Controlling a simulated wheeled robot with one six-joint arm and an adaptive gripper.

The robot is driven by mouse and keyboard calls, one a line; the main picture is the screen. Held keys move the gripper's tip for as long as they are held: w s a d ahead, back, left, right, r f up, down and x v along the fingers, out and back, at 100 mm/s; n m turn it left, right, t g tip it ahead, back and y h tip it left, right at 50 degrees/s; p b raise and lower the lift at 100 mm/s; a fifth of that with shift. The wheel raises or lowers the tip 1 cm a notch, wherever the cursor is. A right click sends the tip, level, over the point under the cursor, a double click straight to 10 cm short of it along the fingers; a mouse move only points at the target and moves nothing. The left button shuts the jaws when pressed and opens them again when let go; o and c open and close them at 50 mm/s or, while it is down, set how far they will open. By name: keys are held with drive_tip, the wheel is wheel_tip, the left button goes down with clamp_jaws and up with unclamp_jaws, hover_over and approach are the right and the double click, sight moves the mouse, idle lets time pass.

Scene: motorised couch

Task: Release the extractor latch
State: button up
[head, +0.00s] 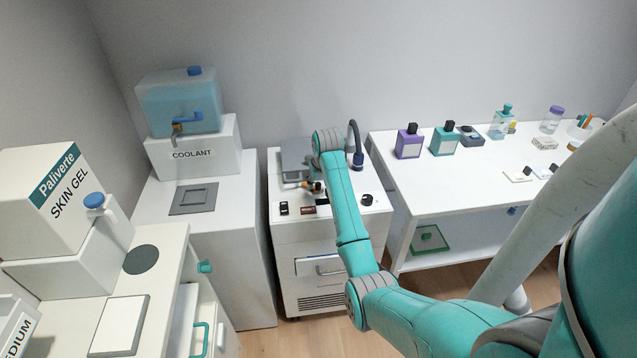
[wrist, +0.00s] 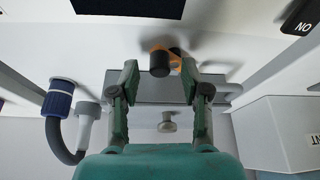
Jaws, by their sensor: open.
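An orange lever with a black knob (wrist: 159,63) shows in the wrist view at the edge of a grey plate or box; I take it for the extractor latch, though no label confirms it. In the head view the orange and black part (head: 317,187) is on top of the white cabinet (head: 300,235), partly beside my arm. My gripper (wrist: 159,70) is open, with one fingertip on each side of the black knob in the wrist view. Contact between fingers and knob cannot be told. In the head view my wrist hides most of my gripper.
A hose with a blue collar (wrist: 59,98) is close beside my gripper. A round metal knob (wrist: 167,124) sits on the grey box behind the lever. The coolant stand (head: 195,158) is left of the cabinet, and a white table (head: 450,175) with bottles is right.

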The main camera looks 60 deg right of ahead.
drive_tip(key=shift+f, duration=0.2)
clamp_jaws()
drive_tip(key=shift+d+n+y, duration=0.25)
drive_tip(key=shift+n+y, duration=0.05)
drive_tip(key=shift+n, duration=0.5)
unclamp_jaws()
drive_tip(key=shift+r, duration=0.1)
drive_tip(key=v, duration=1.1)
drive_tip(key=shift+s+r, duration=0.25)
